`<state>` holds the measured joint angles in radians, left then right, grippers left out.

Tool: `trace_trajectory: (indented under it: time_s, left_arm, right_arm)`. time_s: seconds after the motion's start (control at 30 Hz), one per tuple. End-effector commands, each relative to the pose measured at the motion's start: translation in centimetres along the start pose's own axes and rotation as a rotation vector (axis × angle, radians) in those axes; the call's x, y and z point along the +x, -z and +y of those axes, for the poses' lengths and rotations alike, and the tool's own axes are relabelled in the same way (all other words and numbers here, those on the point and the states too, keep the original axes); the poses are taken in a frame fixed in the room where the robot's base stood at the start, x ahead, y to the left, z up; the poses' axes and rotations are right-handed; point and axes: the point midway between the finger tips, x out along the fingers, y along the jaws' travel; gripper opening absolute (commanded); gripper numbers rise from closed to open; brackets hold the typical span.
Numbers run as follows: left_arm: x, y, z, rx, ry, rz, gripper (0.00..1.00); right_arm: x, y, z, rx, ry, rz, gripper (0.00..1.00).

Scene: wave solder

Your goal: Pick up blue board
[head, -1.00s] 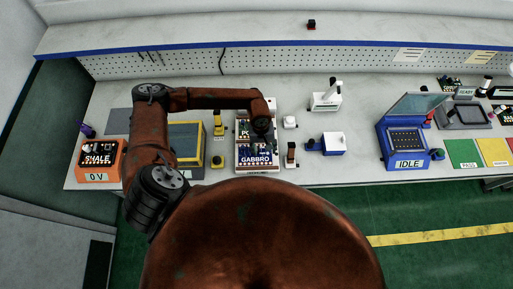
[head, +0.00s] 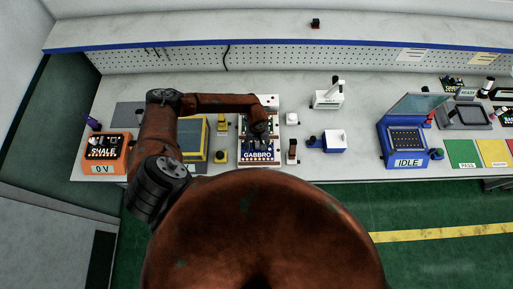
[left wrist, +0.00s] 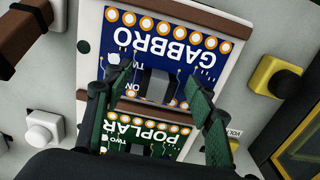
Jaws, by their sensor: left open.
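The blue board (head: 257,155), labelled GABBRO, lies in the near part of a pale holder (head: 275,103) on the bench. In the left wrist view the blue board (left wrist: 172,45) shows gold pads along one edge and a dark block at its middle. My left gripper (left wrist: 155,105) is open. Its two green-padded fingers stand on either side of that block, over the blue board's edge beside the green board (left wrist: 140,135), labelled POPLAR. I cannot tell whether the fingers touch the board. In the head view my left gripper (head: 262,137) partly covers both boards. My right gripper is out of view.
An orange SHALE unit (head: 103,150) and a yellow-framed unit (head: 192,140) stand to the left. Small white blocks and a blue-and-white device (head: 333,141) sit to the right. Farther right is a blue IDLE machine (head: 406,135). Clear bench lies between these last two.

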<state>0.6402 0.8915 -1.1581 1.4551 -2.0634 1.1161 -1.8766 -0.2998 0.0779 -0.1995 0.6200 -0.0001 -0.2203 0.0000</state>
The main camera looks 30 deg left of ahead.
Motion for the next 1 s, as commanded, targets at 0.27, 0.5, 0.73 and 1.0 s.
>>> trace_trajectory:
  time_s: [0.27,0.5,0.73,1.0]
  left_arm:
    - [-0.03,-0.03,0.07,0.001,-0.001,-0.001,0.36]
    - [-0.04,-0.04,0.08,0.001,-0.001,-0.001,0.2]
    - [-0.05,-0.03,0.08,0.001,-0.001,-0.001,0.04]
    - [-0.07,-0.02,0.08,0.001,-0.001,0.0,0.0]
  right_arm:
    - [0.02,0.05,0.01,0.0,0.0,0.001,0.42]
    - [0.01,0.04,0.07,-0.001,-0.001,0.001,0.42]
    - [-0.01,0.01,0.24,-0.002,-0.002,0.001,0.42]
    - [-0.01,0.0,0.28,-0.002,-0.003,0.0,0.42]
